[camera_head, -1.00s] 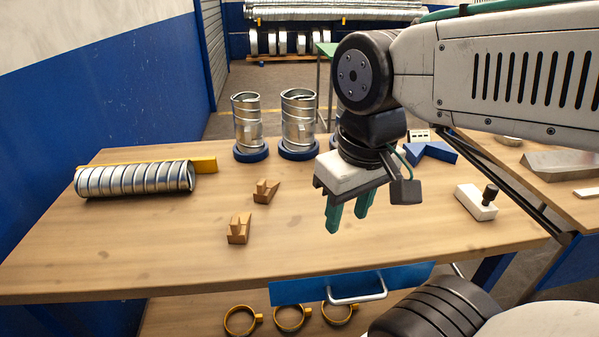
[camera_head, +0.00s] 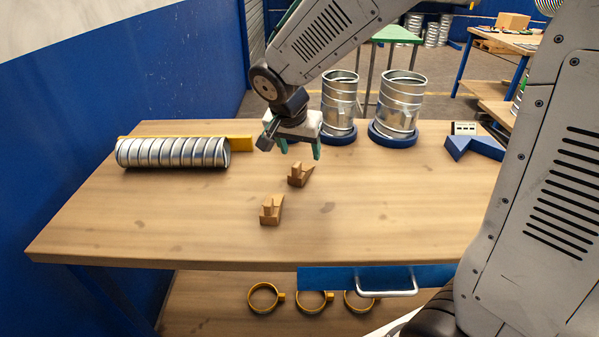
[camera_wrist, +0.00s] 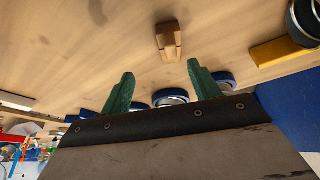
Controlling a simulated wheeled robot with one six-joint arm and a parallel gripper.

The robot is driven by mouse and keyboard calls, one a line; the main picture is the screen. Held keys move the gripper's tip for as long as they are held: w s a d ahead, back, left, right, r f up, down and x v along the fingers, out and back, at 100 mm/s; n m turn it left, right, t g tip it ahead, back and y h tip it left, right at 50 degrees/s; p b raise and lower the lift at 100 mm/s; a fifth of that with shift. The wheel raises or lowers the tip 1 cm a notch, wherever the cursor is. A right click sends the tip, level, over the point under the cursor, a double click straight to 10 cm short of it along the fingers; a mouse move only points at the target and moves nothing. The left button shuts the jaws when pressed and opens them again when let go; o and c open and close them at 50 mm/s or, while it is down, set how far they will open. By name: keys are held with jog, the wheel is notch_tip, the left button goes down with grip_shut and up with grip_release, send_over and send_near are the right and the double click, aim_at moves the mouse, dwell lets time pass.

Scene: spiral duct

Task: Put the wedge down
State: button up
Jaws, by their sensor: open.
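Two brown wooden wedges rest on the table (camera_head: 378,215): a rear wedge (camera_head: 300,174) and a front wedge (camera_head: 271,210), a little apart. My gripper (camera_head: 300,152), with two green fingers, hangs above the tabletop just behind the rear wedge in the head view. Its fingers are open and empty. The wrist view shows one wedge (camera_wrist: 169,40) beyond the gap between the open fingers (camera_wrist: 160,72), not touched by them. I cannot tell which of the two wedges this is.
A ribbed spiral duct (camera_head: 172,153) lies at the left against a yellow bar (camera_head: 241,144). Upright metal ducts (camera_head: 340,100) stand on blue bases at the back. A blue angled block (camera_head: 474,147) is at the right.

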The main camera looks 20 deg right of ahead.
aim_at(298, 162)
jog(key=shift+w+a+f, duration=0.4)
jog(key=shift+w+f, duration=0.3)
jog(key=shift+w, duration=0.1)
jog(key=x, duration=0.7)
jog(key=shift+w+d+f, duration=0.1)
jog(key=shift+w+f, duration=0.1)
jog(key=shift+w, duration=0.05)
jog(key=c, duration=1.2)
jog(key=shift+r, duration=0.15)
jog(key=shift+r, duration=0.25)
notch_tip(298, 162, up, 3)
jog(key=shift+s+r, duration=0.1)
jog(key=shift+s, duration=0.05)
jog(key=s+d, duration=0.1)
jog(key=s, duration=0.4)
jog(key=s+d, duration=0.1)
jog(key=s, duration=0.4)
jog(key=s+d+r, duration=0.1)
jog(key=s, duration=0.4)
jog(key=shift+s+d, duration=0.15)
jog(key=shift+d, duration=0.25)
